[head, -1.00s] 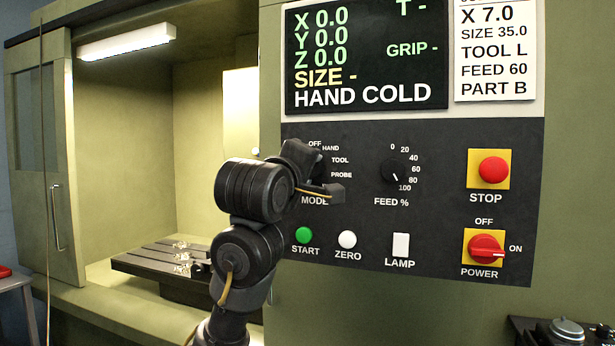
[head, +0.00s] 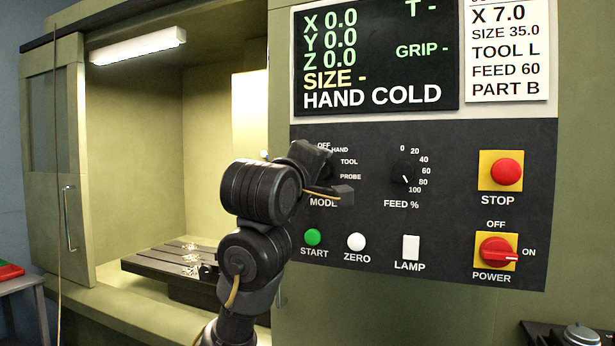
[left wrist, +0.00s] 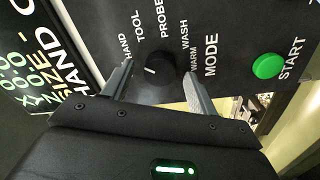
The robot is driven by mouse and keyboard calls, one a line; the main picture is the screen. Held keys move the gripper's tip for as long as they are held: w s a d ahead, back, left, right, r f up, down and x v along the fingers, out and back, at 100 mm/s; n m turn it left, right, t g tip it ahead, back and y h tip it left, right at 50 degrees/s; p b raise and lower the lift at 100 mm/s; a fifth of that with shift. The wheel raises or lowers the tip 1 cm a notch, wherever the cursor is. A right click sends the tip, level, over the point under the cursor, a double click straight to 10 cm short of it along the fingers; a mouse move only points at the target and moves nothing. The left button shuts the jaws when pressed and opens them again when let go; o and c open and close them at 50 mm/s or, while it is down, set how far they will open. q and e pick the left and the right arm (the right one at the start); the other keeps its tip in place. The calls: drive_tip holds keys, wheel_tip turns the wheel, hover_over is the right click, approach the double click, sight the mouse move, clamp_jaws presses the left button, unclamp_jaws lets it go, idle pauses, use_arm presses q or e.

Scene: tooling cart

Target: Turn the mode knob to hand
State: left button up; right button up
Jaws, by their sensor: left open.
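The mode knob (left wrist: 158,76) is round and black, on the dark control panel. In the left wrist view its white mark points left and slightly up, towards the HAND label (left wrist: 125,47). My left gripper (left wrist: 157,83) is open, with one finger on each side of the knob; I cannot tell whether either touches it. In the head view my left gripper (head: 322,178) is in front of the MODE dial and hides most of the knob. The display (head: 375,60) reads HAND COLD. My right gripper is not in view.
The feed knob (head: 405,173) is right of my gripper. The green START button (head: 313,237), white ZERO button (head: 356,241) and LAMP switch (head: 411,247) are below. The red STOP button (head: 507,171) and POWER switch (head: 495,251) are at the right.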

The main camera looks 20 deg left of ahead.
use_arm(q)
drive_tip(key=s+b, duration=0.3)
drive_tip(key=s, duration=0.7)
drive_tip(key=shift+a+f, duration=0.35)
drive_tip(key=shift+a, duration=0.1)
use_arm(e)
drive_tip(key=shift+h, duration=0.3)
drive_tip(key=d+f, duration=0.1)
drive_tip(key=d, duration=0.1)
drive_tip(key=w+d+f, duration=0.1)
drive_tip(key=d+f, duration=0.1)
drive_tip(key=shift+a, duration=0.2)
